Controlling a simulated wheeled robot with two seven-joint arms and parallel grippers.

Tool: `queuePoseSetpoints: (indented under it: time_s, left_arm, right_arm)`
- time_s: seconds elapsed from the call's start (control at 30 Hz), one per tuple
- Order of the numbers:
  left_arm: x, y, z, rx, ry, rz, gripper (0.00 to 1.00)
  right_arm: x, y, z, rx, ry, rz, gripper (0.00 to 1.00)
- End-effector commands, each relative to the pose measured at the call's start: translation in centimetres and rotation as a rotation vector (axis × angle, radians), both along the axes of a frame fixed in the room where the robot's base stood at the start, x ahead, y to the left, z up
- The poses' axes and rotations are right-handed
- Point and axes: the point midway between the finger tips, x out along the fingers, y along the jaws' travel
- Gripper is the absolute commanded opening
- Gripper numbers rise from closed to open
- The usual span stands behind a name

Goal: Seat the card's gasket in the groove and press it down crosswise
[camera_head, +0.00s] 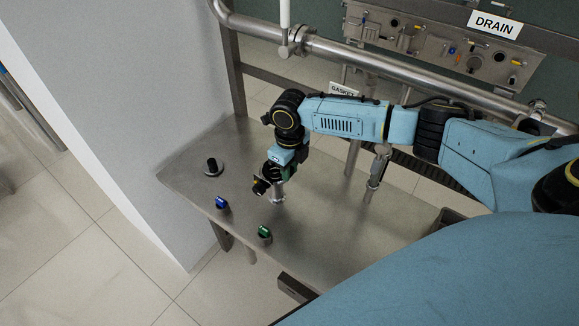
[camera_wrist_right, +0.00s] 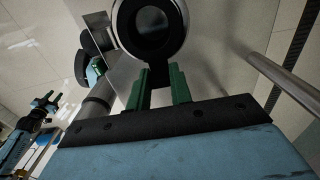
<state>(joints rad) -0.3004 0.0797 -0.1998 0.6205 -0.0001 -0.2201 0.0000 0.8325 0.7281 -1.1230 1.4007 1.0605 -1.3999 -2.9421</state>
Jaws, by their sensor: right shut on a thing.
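My right gripper (camera_head: 272,176) is low over the steel table and points down. In the right wrist view its green fingers (camera_wrist_right: 160,88) are close together at a round steel piece with a dark centre (camera_wrist_right: 152,28), and are shut on it. In the head view, a black piece with a yellow mark (camera_head: 261,187) and a short steel stem (camera_head: 278,194) show at the fingers. A card reading GASKET (camera_head: 343,89) stands behind my arm, partly hidden. I cannot make out a gasket or a groove. A small gripper-like end (camera_wrist_right: 45,103), perhaps my left gripper, shows in the wrist view.
Steel pipes and a panel under a DRAIN sign (camera_head: 495,24) are behind. A steel fitting (camera_head: 378,168) stands right of the gripper.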

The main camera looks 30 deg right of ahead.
Motion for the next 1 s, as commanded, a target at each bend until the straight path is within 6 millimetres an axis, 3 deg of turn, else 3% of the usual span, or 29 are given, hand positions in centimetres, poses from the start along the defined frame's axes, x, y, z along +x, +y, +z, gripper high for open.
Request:
queuePoseSetpoints:
  time_s: [1.0]
  left_arm:
    - [0.0,0.0,-0.9,0.0,0.0,0.0,0.36]
  right_arm:
    - [0.0,0.0,-1.5,0.0,0.001,0.0,0.0]
